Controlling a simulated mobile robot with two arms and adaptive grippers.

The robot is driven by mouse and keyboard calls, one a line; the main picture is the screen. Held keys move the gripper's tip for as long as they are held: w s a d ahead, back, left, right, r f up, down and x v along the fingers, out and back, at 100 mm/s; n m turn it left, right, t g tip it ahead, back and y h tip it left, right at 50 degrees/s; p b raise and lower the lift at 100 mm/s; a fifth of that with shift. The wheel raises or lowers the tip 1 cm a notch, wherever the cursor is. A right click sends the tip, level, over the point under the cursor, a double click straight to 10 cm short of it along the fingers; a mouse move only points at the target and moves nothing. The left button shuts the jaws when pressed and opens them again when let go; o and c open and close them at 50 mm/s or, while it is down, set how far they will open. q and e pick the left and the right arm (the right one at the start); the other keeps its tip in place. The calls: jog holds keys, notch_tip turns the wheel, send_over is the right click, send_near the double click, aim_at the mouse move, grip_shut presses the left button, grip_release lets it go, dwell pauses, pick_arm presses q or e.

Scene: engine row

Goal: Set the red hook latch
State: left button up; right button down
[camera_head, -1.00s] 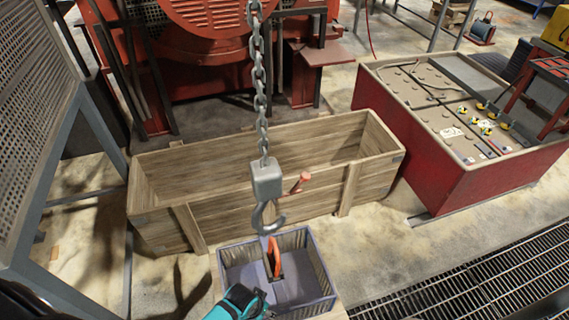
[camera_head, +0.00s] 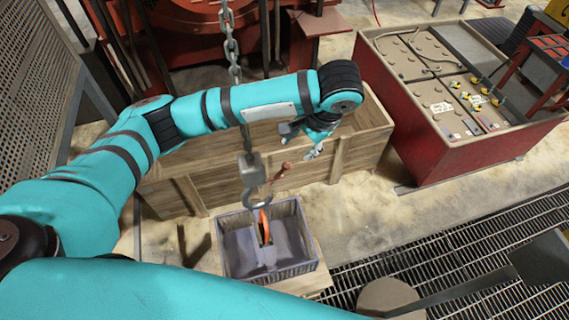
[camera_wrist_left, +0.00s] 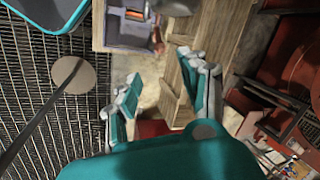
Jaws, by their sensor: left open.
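A grey hook (camera_head: 257,198) hangs from a block (camera_head: 251,168) on a chain (camera_head: 231,48). The red latch (camera_head: 282,172) sticks out from the block's right side, up and to the right. The hook hangs by an orange piece (camera_head: 264,228) in the blue-grey crate; I cannot tell whether they touch. My left gripper (camera_head: 314,144) is up and to the right of the latch, apart from it. In the left wrist view its fingers (camera_wrist_left: 163,98) are spread with nothing between them. My right gripper is not in view.
The blue-grey crate (camera_head: 304,235) stands in front of a long wooden box (camera_head: 345,172). A red-sided battery case (camera_head: 430,160) stands at the right, red machinery (camera_head: 185,45) behind. A floor grate (camera_head: 450,250) lies at lower right. My arm crosses in front of the chain.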

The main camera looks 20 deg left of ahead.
pick_arm(q)
send_over(286, 165)
jog(key=s+d, duration=0.1)
jog(key=d, duration=0.1)
notch_tip(286, 165, down, 8)
jog(key=b+x, duration=0.1)
jog(key=x, duration=0.2)
jog(key=shift+s+f, duration=0.1)
jog(key=shift+f, duration=0.1)
jog(key=p+x, duration=0.1)
jog(key=x, duration=0.2)
jog(key=shift+a+f, duration=0.25)
jog(key=shift+a, duration=0.05)
jog(key=shift+w+a+f, duration=0.1)
jog(key=shift+w+f, duration=0.15)
jog(key=shift+f, duration=0.4)
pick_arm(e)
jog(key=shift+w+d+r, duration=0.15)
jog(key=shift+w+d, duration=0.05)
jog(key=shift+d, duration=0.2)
pick_arm(q)
grip_shut()
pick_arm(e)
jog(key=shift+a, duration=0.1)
